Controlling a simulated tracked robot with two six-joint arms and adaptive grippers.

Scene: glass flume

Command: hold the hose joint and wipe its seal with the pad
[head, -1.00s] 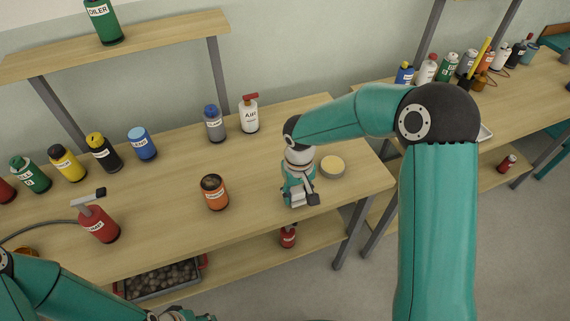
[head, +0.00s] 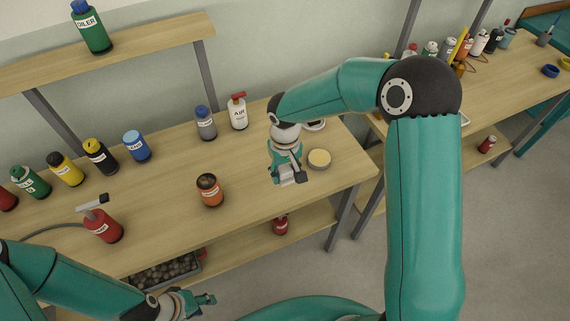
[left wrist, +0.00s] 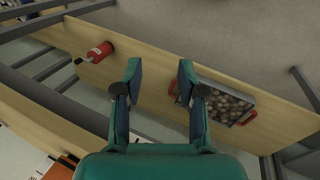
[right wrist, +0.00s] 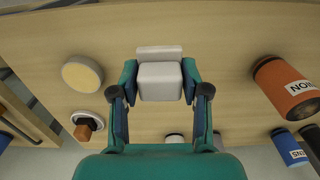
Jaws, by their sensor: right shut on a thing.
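My right gripper (head: 288,178) is over the right end of the bench, shut on a pale grey block with a flat plate (right wrist: 160,82), which looks like the pad. The block's underside is hidden. My left gripper (head: 208,300) is in front of the bench. In the left wrist view its fingers (left wrist: 160,72) are apart with nothing between them. I cannot clearly make out the hose joint or its seal. A dark-ringed fitting with a brown hexagonal part (right wrist: 88,123) may be it. A grey hose (head: 42,228) runs beside a red canister (head: 103,226).
A round cream-topped tin (head: 319,159) stands right of my right gripper, and an orange can (head: 209,190) stands left. Several bottles line the back of the bench (head: 150,215). A tray of round stones (left wrist: 228,100) and a red bottle (left wrist: 98,52) are on the lower shelf.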

